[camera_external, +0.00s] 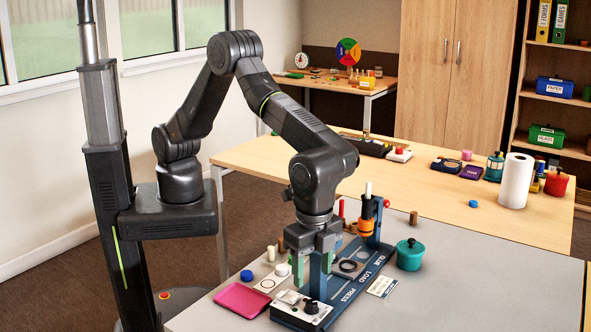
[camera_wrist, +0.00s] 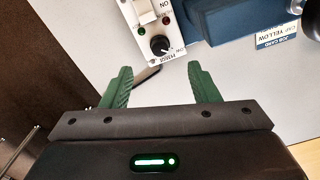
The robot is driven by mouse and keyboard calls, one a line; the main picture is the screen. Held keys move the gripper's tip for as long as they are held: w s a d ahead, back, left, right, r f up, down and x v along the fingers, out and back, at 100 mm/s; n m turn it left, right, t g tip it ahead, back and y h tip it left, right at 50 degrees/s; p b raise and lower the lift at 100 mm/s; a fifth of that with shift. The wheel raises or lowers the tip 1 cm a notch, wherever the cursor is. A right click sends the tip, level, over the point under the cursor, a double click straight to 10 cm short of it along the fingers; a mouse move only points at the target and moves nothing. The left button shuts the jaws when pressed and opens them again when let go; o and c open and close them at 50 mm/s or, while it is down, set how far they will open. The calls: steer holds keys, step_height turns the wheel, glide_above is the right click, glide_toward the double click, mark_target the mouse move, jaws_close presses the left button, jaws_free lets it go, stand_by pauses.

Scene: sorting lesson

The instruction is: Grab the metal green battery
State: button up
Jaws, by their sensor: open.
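My gripper (camera_external: 307,283) points down over the front end of the blue workstation (camera_external: 340,287), above its white control panel (camera_external: 290,308). In the wrist view my gripper (camera_wrist: 161,72) has its two green fingers apart, with nothing between them. The panel (camera_wrist: 143,52) with its black knob lies beyond the fingertips, and grey table shows between them. I cannot make out a metal green battery for certain in either view. My gripper and wrist hide part of the table behind them in the external view.
A pink tray (camera_external: 242,300), a blue cap (camera_external: 247,275) and small white and brown cylinders stand left of the workstation. A teal lidded pot (camera_external: 409,255) and a job card (camera_external: 382,286) are to its right. The grey table's right side is clear.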

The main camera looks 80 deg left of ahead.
step_height(320, 180, up, 9)
steer(key=w+a+f+n+t+h, duration=0.1)
steer(key=w+a, duration=0.1)
steer(key=a, duration=1.3)
steer(key=w+a+n, duration=0.1)
steer(key=w+a, duration=0.1)
steer(key=a, duration=1.4)
steer(key=f, duration=0.4)
steer(key=d+f, duration=0.1)
steer(key=f, duration=0.8)
steer(key=shift+w+d+f+b, duration=0.25)
steer(key=shift+w+b, duration=0.1)
steer(key=shift+w+d+f, duration=0.1)
steer(key=shift+d+f, duration=0.1)
steer(key=shift+f, duration=1.15)
steer(key=shift+w+d+f, duration=0.1)
steer(key=shift+d+f, duration=0.1)
steer(key=shift+f, duration=1.1)
